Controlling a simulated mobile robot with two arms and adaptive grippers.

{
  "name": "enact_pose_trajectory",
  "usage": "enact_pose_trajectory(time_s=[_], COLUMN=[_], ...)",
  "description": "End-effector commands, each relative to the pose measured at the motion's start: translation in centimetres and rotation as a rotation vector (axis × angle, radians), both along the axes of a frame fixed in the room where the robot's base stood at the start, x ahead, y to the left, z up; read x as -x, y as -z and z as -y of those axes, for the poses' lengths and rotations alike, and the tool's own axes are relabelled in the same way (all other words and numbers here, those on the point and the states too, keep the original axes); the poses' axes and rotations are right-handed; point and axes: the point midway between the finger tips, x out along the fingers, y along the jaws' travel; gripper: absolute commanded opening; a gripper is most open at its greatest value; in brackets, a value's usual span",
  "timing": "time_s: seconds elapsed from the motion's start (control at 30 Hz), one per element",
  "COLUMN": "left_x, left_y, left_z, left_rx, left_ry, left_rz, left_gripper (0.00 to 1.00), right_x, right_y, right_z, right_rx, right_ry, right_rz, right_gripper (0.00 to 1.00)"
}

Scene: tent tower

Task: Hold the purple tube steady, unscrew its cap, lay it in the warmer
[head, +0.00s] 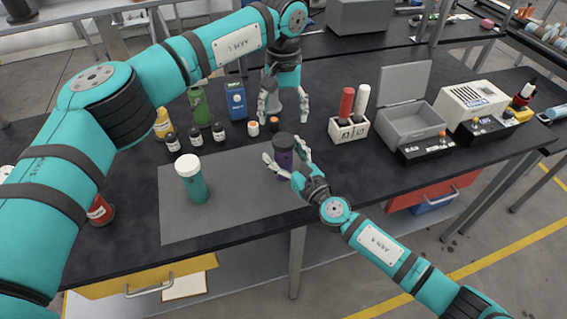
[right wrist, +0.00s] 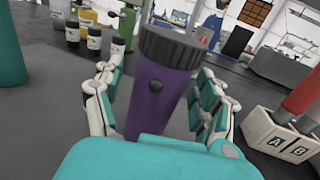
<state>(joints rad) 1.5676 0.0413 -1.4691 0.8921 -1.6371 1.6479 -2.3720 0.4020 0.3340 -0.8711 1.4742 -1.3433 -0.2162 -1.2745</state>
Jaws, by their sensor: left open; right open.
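The purple tube (head: 284,162) with its dark ribbed cap (head: 283,142) stands upright on the grey mat, cap on. My right gripper (head: 285,153) is open, its fingers on either side of the tube. In the right wrist view the purple tube (right wrist: 160,95) sits between the spread fingers, its cap (right wrist: 172,47) above them. My left gripper (head: 283,112) is open and empty, pointing down behind and above the tube. A grey box with a raised lid (head: 408,124), possibly the warmer, stands at the right; its inside looks empty.
A teal tube with a white cap (head: 193,184) stands on the grey mat (head: 230,215). Several small bottles and a blue device (head: 236,101) stand at the back left. A white A/B rack (head: 348,131) with red and white tubes lies between my grippers and the grey box.

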Motion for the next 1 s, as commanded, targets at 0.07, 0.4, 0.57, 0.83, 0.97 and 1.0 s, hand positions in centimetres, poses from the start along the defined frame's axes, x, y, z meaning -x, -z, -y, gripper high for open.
enact_pose_trajectory(time_s=[0.07,0.4,0.57,0.83,0.97,1.0], left_x=[0.00,0.00,0.00,0.02,0.06,0.08], left_y=[0.00,0.00,0.00,0.02,0.05,0.11], left_z=[0.01,0.01,0.01,0.03,0.13,0.09], left_rx=[0.000,0.000,0.000,0.001,0.003,0.002], left_ry=[0.000,0.000,0.000,0.000,0.001,0.001], left_rz=[0.000,0.000,0.000,-0.001,-0.001,-0.003], left_gripper=[0.71,0.71,0.71,0.71,0.71,0.71], right_x=[0.00,0.02,0.03,0.02,0.03,0.03], right_y=[0.00,0.01,0.01,0.02,0.02,0.02], right_z=[0.01,0.05,0.05,0.06,0.07,0.07], right_rx=[0.000,0.000,0.000,0.000,0.000,0.000], right_ry=[0.000,0.001,0.001,0.001,0.001,0.001], right_rz=[0.000,0.000,0.000,0.000,0.000,0.000], right_gripper=[0.73,0.31,0.10,0.00,0.00,0.00])
